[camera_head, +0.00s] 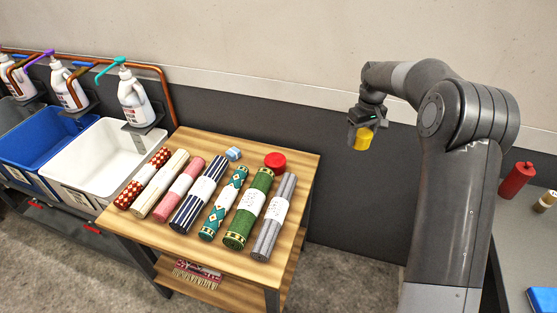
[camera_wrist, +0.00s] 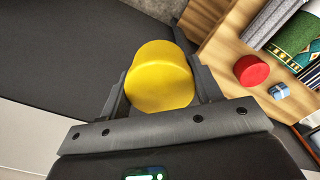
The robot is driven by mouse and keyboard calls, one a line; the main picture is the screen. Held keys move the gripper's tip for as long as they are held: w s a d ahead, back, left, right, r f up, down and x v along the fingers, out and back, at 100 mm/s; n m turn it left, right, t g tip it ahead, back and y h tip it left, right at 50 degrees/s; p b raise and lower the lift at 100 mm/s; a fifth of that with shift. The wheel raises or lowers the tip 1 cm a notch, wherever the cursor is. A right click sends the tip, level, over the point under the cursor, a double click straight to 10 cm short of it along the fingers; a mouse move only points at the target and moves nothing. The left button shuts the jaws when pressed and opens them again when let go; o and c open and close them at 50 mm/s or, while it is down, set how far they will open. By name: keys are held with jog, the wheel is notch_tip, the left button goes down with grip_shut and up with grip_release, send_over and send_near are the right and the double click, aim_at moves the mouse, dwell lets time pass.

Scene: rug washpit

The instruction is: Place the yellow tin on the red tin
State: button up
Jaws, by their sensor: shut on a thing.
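The yellow tin (camera_head: 359,140) is held in my gripper (camera_head: 366,125), up in the air to the right of the wooden table. In the wrist view the yellow tin (camera_wrist: 160,77) sits between the two fingers of my gripper (camera_wrist: 160,88), which is shut on it. The red tin (camera_head: 275,161) is a low round tin standing at the back right of the table top, behind the rolled rugs. It also shows in the wrist view (camera_wrist: 251,70), to the right of the yellow tin and apart from it. Nothing rests on the red tin.
Several rolled rugs (camera_head: 205,195) lie across the wooden table (camera_head: 298,152). A small blue-and-white item (camera_head: 233,154) stands left of the red tin. A white basin (camera_head: 95,150), a blue basin (camera_head: 45,140) and pump bottles (camera_head: 132,97) are at left. A red cylinder (camera_head: 517,180) stands at right.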

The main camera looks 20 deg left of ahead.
jog(key=s+a+n, duration=0.3)
jog(key=s+a, duration=0.1)
jog(key=a, duration=1.3)
send_over(272, 165)
notch_tip(272, 165, down, 8)
jog(key=shift+r, duration=0.1)
jog(key=shift+f, duration=1.9)
jog(key=shift+f, duration=0.15)
jog(key=shift+f, duration=0.35)
jog(key=o, duration=1)
jog(key=shift+r, duration=0.1)
notch_tip(272, 165, up, 13)
jog(key=shift+f, duration=0.1)
